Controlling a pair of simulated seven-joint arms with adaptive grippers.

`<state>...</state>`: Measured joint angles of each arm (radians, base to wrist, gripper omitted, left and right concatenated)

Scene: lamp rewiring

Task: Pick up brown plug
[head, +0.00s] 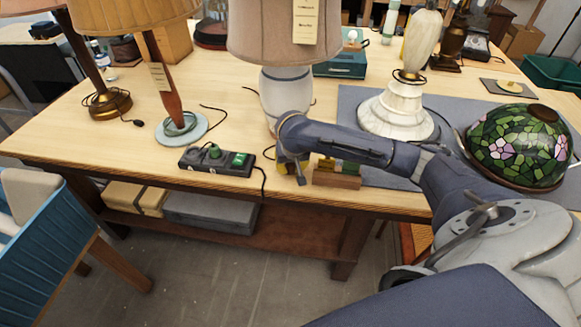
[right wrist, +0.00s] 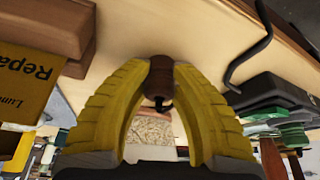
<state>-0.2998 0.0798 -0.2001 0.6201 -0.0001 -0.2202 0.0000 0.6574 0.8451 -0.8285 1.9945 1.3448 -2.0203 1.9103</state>
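The brown plug (right wrist: 160,78) shows in the right wrist view between the yellow fingertips of my right gripper (right wrist: 160,72). A finger touches it on each side, and a short dark piece sticks out of its end. In the head view my right gripper (head: 291,168) is at the front edge of the table, under the end of my right arm. It is between the power strip and a small wooden holder. The plug is hidden there. My left gripper is not in view.
A black power strip (head: 217,162) with green plugs lies left of the gripper. The wooden holder (head: 337,178) with a yellow card is close on its right. A white lamp (head: 284,97) stands behind; a stained-glass shade (head: 518,146) sits at right. Dark cords lie nearby.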

